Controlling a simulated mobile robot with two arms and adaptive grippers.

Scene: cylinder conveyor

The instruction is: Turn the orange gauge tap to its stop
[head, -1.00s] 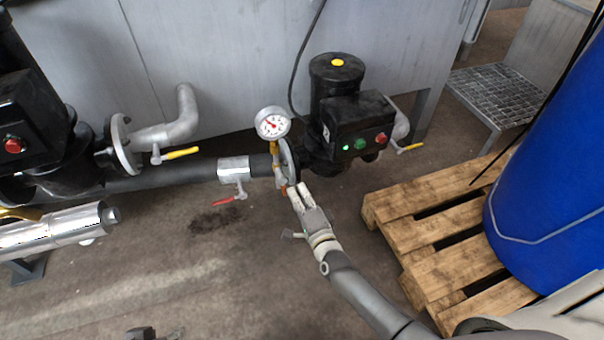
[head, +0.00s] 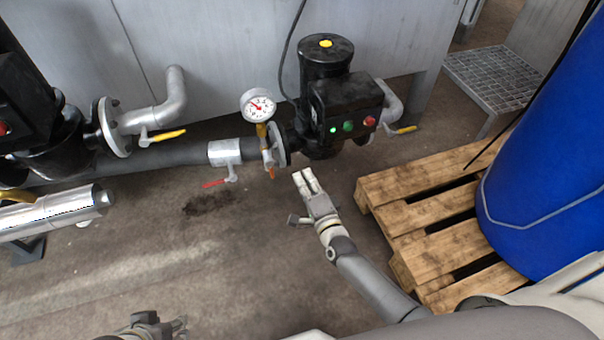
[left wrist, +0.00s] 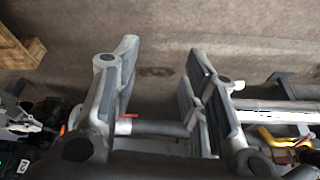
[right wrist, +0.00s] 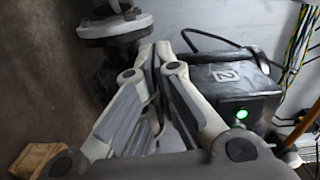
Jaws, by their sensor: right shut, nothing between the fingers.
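The white-faced pressure gauge (head: 258,106) stands on a brass stem above the pipe flange, left of the black pump. The small orange tap (head: 271,172) shows below it, its handle pointing down. My right gripper (head: 302,174) is shut and empty, a little to the right of the tap and apart from it. In the right wrist view its fingers (right wrist: 158,50) converge near the flange and pump; the tap cannot be made out there. My left gripper (head: 155,325) is at the bottom edge. In the left wrist view its fingers (left wrist: 162,70) are wide apart and empty.
A red-handled valve (head: 217,184) sits on the pipe left of the gauge. Yellow-handled valves (head: 168,135) are nearby. The black pump (head: 340,100) stands right of the gauge. A wooden pallet (head: 420,208) with a blue drum (head: 550,190) is at right. Floor in front is clear.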

